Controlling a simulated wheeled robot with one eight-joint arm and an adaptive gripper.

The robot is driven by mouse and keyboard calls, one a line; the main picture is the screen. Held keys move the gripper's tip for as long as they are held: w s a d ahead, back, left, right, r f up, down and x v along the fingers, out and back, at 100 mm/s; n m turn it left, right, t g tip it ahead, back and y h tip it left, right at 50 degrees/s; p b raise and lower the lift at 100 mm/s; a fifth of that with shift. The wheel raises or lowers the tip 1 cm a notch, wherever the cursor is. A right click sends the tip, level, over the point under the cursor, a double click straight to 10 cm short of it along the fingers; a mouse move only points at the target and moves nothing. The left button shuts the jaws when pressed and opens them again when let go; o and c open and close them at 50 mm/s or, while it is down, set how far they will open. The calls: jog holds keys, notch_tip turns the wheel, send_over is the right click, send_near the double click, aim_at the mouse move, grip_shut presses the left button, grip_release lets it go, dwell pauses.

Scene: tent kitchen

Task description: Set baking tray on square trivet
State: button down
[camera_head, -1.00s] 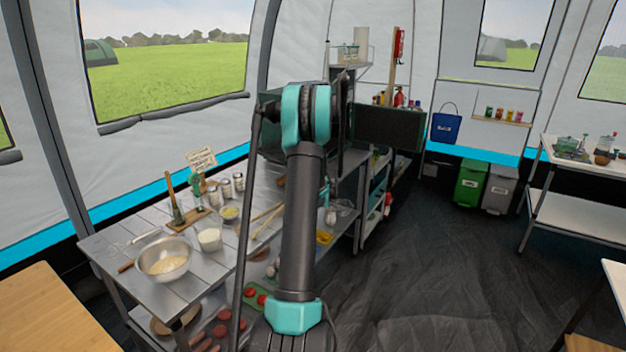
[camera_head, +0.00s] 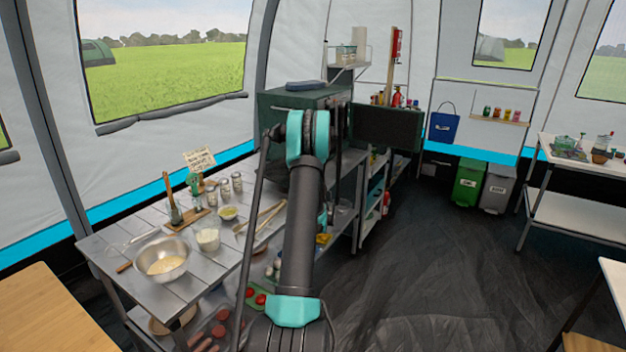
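I cannot make out the baking tray or the square trivet for certain in the head view. My arm rises through the middle of the picture and bends away at its teal elbow. My gripper is hidden beyond it, so its state and any load do not show. A dark green oven-like box (camera_head: 278,104) stands at the far end of the metal table (camera_head: 205,277), partly behind my arm. A dark panel, which looks like its open door (camera_head: 388,128), stands out to the right.
A flat blue-grey item (camera_head: 307,86) lies on the box. A steel bowl (camera_head: 163,270), jars (camera_head: 224,188) and a cup (camera_head: 208,239) stand on the metal table. Wooden worktop (camera_head: 40,305) is at near left, a white table (camera_head: 578,219) at right. The dark floor (camera_head: 430,270) between is clear.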

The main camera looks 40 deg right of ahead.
jog(key=shift+f, duration=0.5)
jog(key=c, duration=1.4)
grip_release()
jog(key=shift+a, duration=0.1)
jog(key=shift+r, duration=0.1)
